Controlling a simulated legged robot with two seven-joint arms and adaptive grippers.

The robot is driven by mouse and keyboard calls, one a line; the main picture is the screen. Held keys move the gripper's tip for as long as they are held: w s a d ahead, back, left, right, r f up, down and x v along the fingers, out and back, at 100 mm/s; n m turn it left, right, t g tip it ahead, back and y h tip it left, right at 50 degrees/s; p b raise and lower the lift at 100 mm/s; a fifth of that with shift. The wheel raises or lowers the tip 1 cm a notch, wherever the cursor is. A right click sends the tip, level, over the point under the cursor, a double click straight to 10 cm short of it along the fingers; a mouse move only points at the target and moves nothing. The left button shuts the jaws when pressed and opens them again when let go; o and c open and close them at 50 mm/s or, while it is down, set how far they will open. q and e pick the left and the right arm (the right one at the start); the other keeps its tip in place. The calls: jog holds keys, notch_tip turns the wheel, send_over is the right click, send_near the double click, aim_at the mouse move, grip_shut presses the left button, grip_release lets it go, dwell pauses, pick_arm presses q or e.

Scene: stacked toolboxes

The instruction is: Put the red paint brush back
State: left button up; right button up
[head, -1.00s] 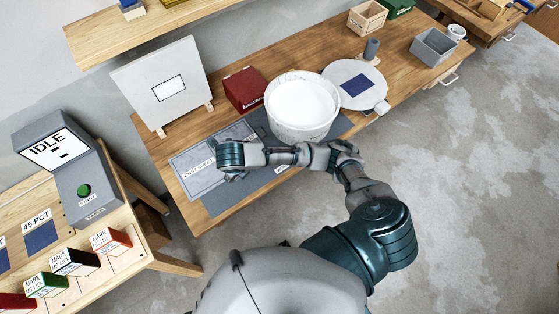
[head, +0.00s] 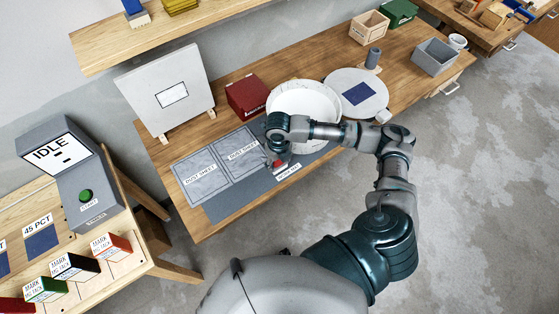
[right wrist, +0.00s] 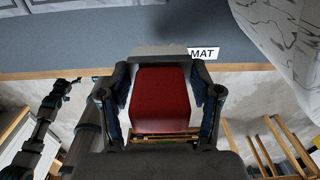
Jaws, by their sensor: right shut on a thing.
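My right gripper (head: 278,160) is over the front of the wooden workbench, by the near side of the large white tub (head: 312,92). It is shut on a red block-like piece (head: 281,165), which I take for the red paint brush. In the right wrist view the red piece (right wrist: 160,98) fills the space between the fingers of the gripper (right wrist: 160,100), with a pale grey band beyond it. The brush's far end is hidden. My left gripper is not in the head view.
A grey mat (head: 235,208) with two dust-sheet panels (head: 203,180) lies on the bench. A dark red box (head: 247,93), a tilted white panel (head: 165,85) and a round white disc (head: 345,82) stand around the tub. A console (head: 75,170) and coloured boxes are at left.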

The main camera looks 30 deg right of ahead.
aim_at(280, 162)
jog(key=shift+w+d+f, duration=0.15)
jog(key=shift+w+d, duration=0.7)
jog(key=shift+d, duration=0.05)
jog(key=shift+d+f, duration=0.2)
jog(key=shift+f, duration=0.1)
jog(key=f, duration=0.3)
jog(key=shift+d+f, duration=0.1)
jog(key=shift+d, duration=0.15)
jog(key=shift+a, duration=0.25)
jog(key=o, duration=1.1)
jog(key=shift+a, duration=0.1)
jog(key=shift+c, duration=0.2)
jog(key=shift+o, duration=0.2)
jog(key=shift+a, duration=0.15)
jog(key=shift+r, duration=0.35)
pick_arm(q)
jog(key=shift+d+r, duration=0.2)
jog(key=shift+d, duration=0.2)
pick_arm(e)
notch_tip(280, 162, up, 12)
jog(key=shift+f, duration=0.2)
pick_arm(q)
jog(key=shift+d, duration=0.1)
pick_arm(e)
jog(key=shift+d+f, duration=0.1)
jog(key=shift+d, duration=0.25)
